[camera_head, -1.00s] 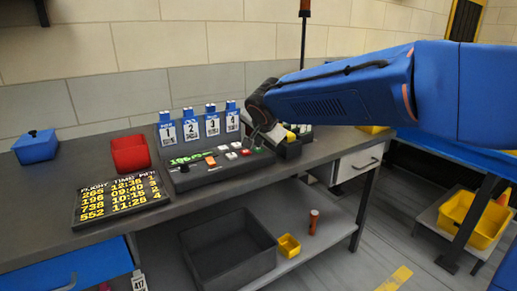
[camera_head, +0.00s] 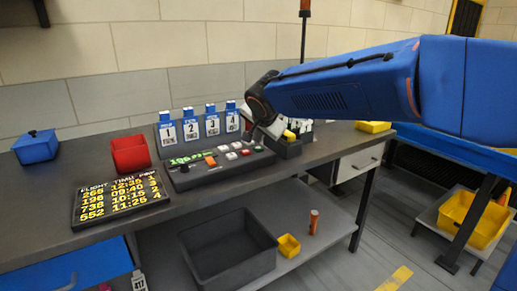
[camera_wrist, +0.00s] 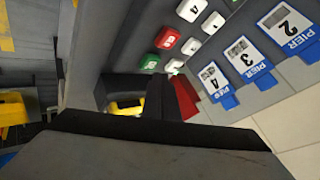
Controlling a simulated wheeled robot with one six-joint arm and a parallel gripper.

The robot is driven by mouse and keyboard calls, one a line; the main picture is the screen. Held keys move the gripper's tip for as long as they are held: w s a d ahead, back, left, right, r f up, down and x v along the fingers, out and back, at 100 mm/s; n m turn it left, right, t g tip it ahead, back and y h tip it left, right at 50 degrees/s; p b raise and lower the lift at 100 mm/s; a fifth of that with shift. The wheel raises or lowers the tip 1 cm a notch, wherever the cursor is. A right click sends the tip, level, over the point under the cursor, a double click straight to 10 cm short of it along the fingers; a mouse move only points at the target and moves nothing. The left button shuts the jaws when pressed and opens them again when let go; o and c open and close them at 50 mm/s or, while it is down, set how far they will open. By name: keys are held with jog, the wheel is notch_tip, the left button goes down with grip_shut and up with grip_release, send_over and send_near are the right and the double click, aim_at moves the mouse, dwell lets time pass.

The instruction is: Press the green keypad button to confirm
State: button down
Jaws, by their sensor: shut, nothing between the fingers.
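The keypad console (camera_head: 215,170) sits on the dark bench, with a lit green display, an orange key and several white keys. The green button (camera_wrist: 149,62) shows in the wrist view beside the red button (camera_wrist: 167,38). In the head view the green button (camera_head: 258,149) is small, just below my gripper (camera_head: 252,138). My gripper is shut and empty, over the right end of the console. In the wrist view its dark fingers (camera_wrist: 161,88) end close to the green button, slightly right of it. I cannot tell whether they touch it.
Blue pier cards 1 to 4 (camera_head: 212,124) stand behind the console, close to my gripper. A dark bin (camera_head: 288,149) is to the right. A red bin (camera_head: 130,154) and a flight board (camera_head: 120,202) are to the left. The bench front is clear.

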aim_at(259, 149)
jog(key=shift+r, duration=2.5)
jog(key=s+d+f+n+g+h, duration=0.1)
jog(key=s+d+f+n, duration=0.15)
jog(key=s+d, duration=0.75)
jog(key=s+d+f+n+g+h, duration=0.1)
jog(key=s+d+f, duration=0.45)
jog(key=d, duration=0.75)
jog(key=s+d+f+n, duration=0.1)
jog(key=s+d+f, duration=0.2)
jog(key=s, duration=0.4)
jog(key=s+d+f+n+g, duration=0.1)
jog(key=s+d+f, duration=0.2)
jog(key=s+f, duration=0.2)
jog(key=s+d+f+n+g, duration=0.1)
jog(key=s+d+f, duration=0.2)
jog(key=s, duration=0.8)
jog(key=shift+d+f, duration=0.15)
jog(key=shift+f, duration=0.6)
